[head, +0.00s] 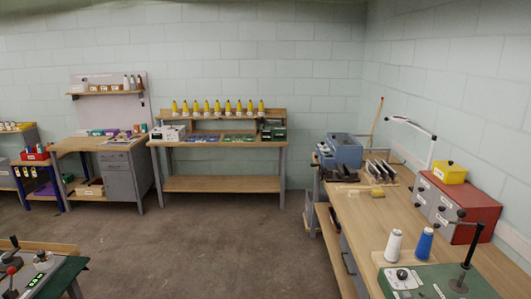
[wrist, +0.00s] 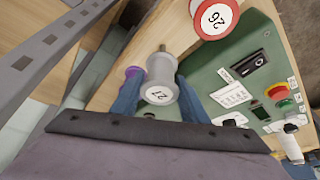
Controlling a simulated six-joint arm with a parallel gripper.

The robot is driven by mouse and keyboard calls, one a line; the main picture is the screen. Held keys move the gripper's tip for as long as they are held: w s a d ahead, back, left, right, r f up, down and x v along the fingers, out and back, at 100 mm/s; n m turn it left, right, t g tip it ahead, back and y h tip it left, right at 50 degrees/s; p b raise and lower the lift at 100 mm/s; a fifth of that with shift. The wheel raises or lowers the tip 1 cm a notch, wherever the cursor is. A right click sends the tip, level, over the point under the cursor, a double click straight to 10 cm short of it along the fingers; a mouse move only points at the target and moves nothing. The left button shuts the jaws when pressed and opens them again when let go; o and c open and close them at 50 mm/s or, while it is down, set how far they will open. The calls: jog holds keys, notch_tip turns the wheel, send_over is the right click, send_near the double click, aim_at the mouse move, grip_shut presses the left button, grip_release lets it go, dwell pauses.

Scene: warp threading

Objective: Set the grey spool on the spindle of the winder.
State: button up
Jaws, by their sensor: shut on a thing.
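In the wrist view, my gripper (wrist: 158,80) has its two blue fingers shut on the sides of the grey spool (wrist: 160,68). The spool's light end face carries a printed number and faces the camera. A short metal stub (wrist: 162,47) shows at its far end; I cannot tell whether it is part of the spool or the spindle. The winder (wrist: 205,78) seems to be the green box beside the spool, with a black rocker switch, labels and a red knob. The head view does not show my gripper or the grey spool.
In the wrist view, a spool with a red rim (wrist: 214,18) stands near the top, and a purple spool (wrist: 132,72) is partly hidden behind the left finger.

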jog(key=shift+r+p, duration=1.55)
jog(key=shift+r, duration=0.75)
jog(key=shift+w, duration=0.1)
jog(key=w+a+n+t+y, duration=0.2)
jog(key=w+a+n, duration=0.4)
jog(key=w+a, duration=1.2)
jog(key=a+r+n+y, duration=0.1)
jog(key=a+n, duration=0.4)
jog(key=a, duration=2)
jog(key=shift+w+a+y+b, duration=0.15)
jog(key=shift+a+y+b, duration=0.25)
jog(key=shift+y, duration=0.1)
jog(key=shift+w+d+r, duration=0.1)
jog(key=shift+d, duration=0.05)
